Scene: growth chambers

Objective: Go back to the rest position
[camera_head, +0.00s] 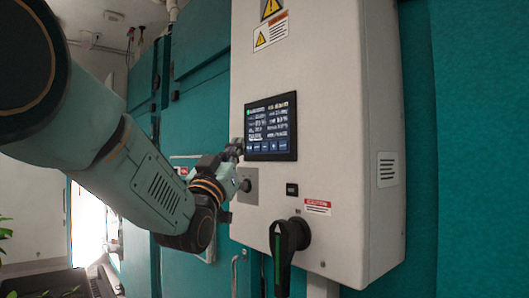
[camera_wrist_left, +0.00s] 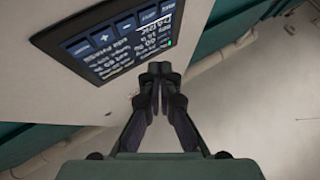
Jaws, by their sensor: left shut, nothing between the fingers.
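My left arm comes in from the left in the head view. Its gripper (camera_head: 233,150) is at the left edge of the touch screen (camera_head: 271,127) on a pale control box (camera_head: 345,120). In the left wrist view the gripper's fingers (camera_wrist_left: 160,72) are closed together with nothing between them. The screen (camera_wrist_left: 120,42) shows there at the upper left, with a row of buttons, and the fingertips are beside its edge. I cannot tell whether they touch the box. My right gripper is not in view.
Below the screen, a black rotary handle (camera_head: 284,250) sticks out from the box. A square grey plate with a round knob (camera_head: 247,186) is close to my left gripper. Teal chamber walls (camera_head: 470,150) stand behind. Green plants (camera_head: 8,240) are at the lower left.

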